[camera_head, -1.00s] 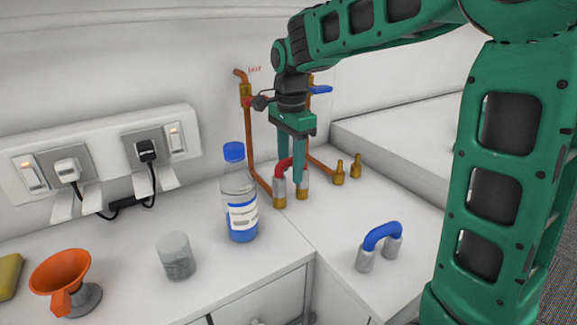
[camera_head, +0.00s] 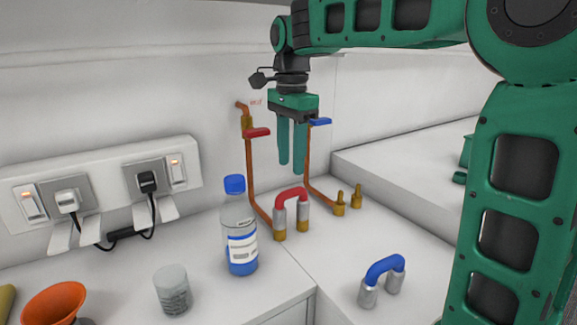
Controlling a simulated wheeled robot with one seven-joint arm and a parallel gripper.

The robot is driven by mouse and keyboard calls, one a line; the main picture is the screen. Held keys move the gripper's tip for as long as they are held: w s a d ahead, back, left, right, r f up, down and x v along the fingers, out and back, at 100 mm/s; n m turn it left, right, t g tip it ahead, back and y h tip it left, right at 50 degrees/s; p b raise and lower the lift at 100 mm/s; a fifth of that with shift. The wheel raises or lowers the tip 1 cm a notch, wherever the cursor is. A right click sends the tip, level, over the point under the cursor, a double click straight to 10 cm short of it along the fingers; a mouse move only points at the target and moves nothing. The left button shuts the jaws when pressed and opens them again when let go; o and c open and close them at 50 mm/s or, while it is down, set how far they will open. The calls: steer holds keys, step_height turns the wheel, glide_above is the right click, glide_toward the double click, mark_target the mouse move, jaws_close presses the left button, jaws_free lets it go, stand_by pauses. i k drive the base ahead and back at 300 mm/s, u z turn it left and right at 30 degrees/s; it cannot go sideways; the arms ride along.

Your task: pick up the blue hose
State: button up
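The blue hose (camera_head: 385,266) is a short blue arch with a silver connector at each end. It stands on the white counter at the lower right, apart from the brass fittings. My gripper (camera_head: 291,168) points down above the red hose (camera_head: 291,196), up and to the left of the blue hose. Its two green fingers are apart with nothing between them. The red hose sits with its silver ends on two brass fittings at the copper pipe.
Two bare brass fittings (camera_head: 347,201) stand right of the red hose. A bottle with a blue cap (camera_head: 240,228), a clear glass (camera_head: 173,291) and an orange funnel (camera_head: 52,303) stand to the left. Red (camera_head: 257,132) and blue (camera_head: 320,122) valve handles are near my gripper. Counter around the blue hose is clear.

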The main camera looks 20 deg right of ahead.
mark_target(394, 264)
steer(key=k, duration=1)
